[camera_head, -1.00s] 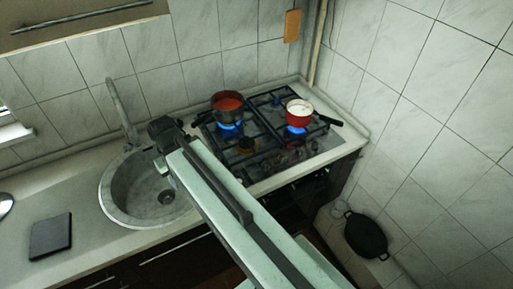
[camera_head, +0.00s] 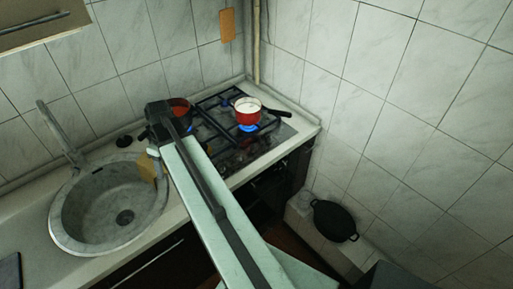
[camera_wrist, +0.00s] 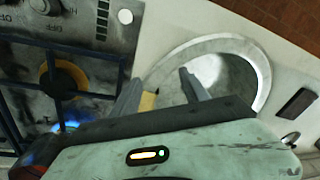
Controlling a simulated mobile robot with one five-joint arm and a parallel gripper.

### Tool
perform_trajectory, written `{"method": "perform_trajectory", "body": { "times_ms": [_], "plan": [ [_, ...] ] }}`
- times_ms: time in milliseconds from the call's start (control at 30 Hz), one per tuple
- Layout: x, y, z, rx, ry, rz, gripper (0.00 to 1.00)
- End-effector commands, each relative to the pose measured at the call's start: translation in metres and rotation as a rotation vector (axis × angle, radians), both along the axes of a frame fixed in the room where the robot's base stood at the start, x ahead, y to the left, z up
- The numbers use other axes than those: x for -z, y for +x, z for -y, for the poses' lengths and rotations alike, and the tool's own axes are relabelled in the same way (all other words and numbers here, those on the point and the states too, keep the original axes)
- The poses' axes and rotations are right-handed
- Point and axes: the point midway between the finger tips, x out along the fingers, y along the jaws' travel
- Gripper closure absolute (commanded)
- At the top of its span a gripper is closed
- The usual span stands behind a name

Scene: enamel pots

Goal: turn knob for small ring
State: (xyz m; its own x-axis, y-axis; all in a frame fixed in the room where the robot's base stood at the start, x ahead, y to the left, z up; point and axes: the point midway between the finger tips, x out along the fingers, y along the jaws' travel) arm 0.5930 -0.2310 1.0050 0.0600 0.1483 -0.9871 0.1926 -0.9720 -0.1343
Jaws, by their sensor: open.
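The gas stove (camera_head: 270,133) stands right of the sink. In the wrist view the steel control panel (camera_wrist: 73,20) shows at top left, with a knob (camera_wrist: 40,5) cut by the top edge beside "OFF" and "HI" markings. A small ring (camera_wrist: 66,79) with an orange-brown rim sits below it, with no flame visible on it. My gripper (camera_wrist: 161,88) is open and empty, its two fingers over the counter and sink edge, apart from the knobs. In the head view my arm hides part of the stove, and the knobs are too dark to tell apart.
A red pot with white contents (camera_head: 249,108) stands over a blue flame. A pot with red contents (camera_head: 180,107) is partly behind my arm; a blue flame (camera_wrist: 68,126) shows in the wrist view. The sink (camera_head: 105,205) lies left. A black pan (camera_head: 334,221) sits low at right.

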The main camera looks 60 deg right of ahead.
Motion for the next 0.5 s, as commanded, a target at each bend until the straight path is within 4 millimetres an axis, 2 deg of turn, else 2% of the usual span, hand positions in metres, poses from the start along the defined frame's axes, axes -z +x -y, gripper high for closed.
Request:
{"method": "perform_trajectory", "body": {
  "times_ms": [33, 133, 200, 300, 333, 400, 500],
  "plan": [
    [0.011, -0.008, 0.057, -0.011, 0.017, 0.029, 0.47],
    [0.018, -0.042, 0.153, -0.073, 0.038, 0.105, 0.47],
    [0.022, -0.074, 0.215, -0.115, 0.037, 0.163, 0.47],
    [0.026, -0.124, 0.285, -0.168, 0.023, 0.236, 0.47],
    [0.027, -0.138, 0.302, -0.181, 0.016, 0.254, 0.47],
    [0.028, -0.166, 0.332, -0.208, 0.001, 0.29, 0.47],
    [0.028, -0.193, 0.356, -0.234, -0.017, 0.321, 0.47]
  ]
}}
